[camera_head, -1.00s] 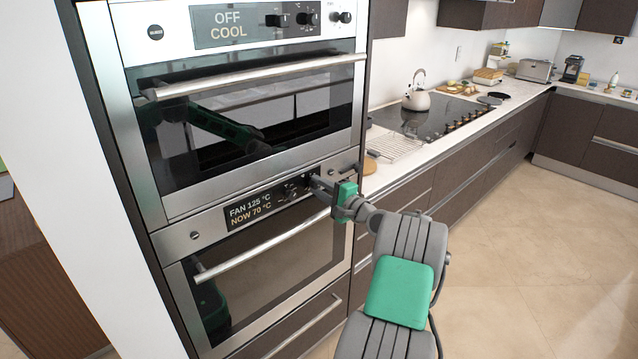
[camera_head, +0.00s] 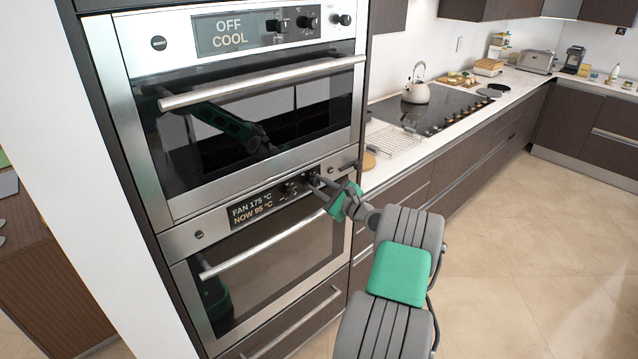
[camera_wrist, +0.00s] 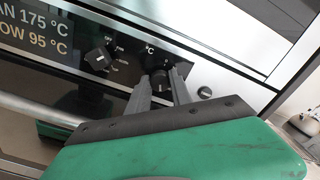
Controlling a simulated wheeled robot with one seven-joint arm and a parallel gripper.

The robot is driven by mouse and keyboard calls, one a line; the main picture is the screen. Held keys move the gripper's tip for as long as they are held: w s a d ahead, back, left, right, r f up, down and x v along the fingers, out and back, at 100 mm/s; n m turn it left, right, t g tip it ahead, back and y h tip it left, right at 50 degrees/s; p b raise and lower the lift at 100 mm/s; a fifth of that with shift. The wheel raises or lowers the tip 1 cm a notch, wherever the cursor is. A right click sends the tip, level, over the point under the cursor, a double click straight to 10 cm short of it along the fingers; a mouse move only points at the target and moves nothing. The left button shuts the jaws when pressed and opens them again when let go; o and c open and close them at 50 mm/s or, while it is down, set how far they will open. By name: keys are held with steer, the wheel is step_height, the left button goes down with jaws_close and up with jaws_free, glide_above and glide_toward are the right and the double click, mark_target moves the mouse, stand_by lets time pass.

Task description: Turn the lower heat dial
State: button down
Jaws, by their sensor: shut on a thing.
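The lower oven's control panel (camera_head: 262,204) reads "FAN 175 °C, NOW 95 °C". The lower heat dial (camera_wrist: 160,80) is a black knob below a "°C" mark, seen in the wrist view between my fingertips. My gripper (camera_head: 310,181) is shut on this dial, one finger on each side. In the head view the fingers largely hide the dial. A second black knob, the mode dial (camera_wrist: 98,58), sits just left of it with printed settings around it. My fingers are clear of that knob.
The lower oven's handle (camera_head: 265,248) runs below the panel. The upper oven (camera_head: 255,120) has its own handle and a panel reading "OFF COOL". A counter with a wire rack (camera_head: 396,140) and kettle (camera_head: 416,88) lies to the right. Open floor (camera_head: 510,240) is at right.

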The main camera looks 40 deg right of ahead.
steer(key=shift+m, duration=0.4)
steer(key=c, duration=1.1)
jaws_free()
steer(key=shift+c, duration=0.2)
steer(key=s+b, duration=0.1)
steer(key=s, duration=0.7)
steer(key=shift+b, duration=0.4)
steer(key=shift+d, duration=0.1)
